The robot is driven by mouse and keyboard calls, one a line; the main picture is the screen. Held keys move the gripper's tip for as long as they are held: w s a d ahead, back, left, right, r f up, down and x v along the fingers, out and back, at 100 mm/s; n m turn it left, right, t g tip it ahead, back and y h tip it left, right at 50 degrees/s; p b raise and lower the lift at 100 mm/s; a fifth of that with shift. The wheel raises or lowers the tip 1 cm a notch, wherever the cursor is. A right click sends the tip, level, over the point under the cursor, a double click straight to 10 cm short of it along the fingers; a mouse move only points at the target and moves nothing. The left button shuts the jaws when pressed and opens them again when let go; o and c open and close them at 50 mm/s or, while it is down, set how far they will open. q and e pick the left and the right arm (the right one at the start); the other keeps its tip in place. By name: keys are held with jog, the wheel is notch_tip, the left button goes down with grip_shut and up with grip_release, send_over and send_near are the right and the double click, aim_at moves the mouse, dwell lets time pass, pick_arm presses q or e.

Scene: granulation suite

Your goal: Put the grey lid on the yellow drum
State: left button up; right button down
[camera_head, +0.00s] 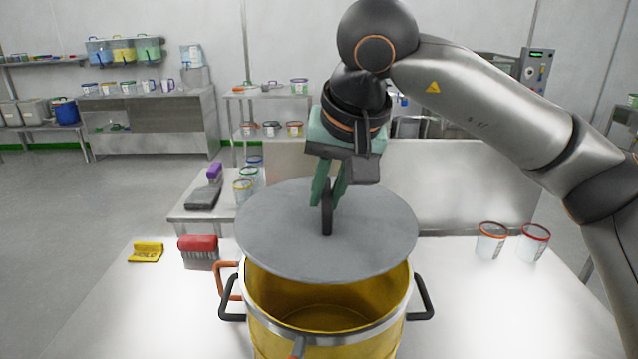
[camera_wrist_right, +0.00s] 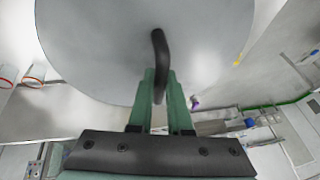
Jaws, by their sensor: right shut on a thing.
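The yellow drum (camera_head: 330,338) stands upright on the white table, its top open toward me and its yellow inside showing. The round grey lid (camera_head: 285,245) is held above the drum, set toward the far side, so the near part of the opening is uncovered. My right gripper (camera_head: 328,200) is shut on the lid's dark upright handle. In the right wrist view the green fingers (camera_wrist_right: 160,95) pinch the handle, with the lid (camera_wrist_right: 100,45) beyond them. Whether the lid's far edge touches the drum rim is hidden. My left gripper is not in view.
A red brush (camera_head: 198,244) and a yellow scraper (camera_head: 146,252) lie left of the drum. Two clear beakers, one orange-rimmed (camera_head: 491,242) and one red-rimmed (camera_head: 534,243), stand to the right. The drum has dark side handles (camera_head: 424,298). A side table (camera_head: 185,212) stands behind.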

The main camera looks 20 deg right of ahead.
jog(key=shift+s+f+b, duration=0.15)
jog(key=shift+f+b, duration=0.3)
jog(key=shift+f, duration=0.1)
notch_tip(320, 180, down, 4)
jog(key=b, duration=0.3)
jog(key=shift+b, duration=0.3)
jog(key=shift+f, duration=0.15)
jog(key=shift+f+b, duration=0.65)
jog(key=shift+f, duration=0.5)
dwell(1.0)
jog(key=c, duration=0.8)
grip_release()
jog(key=shift+o, duration=0.2)
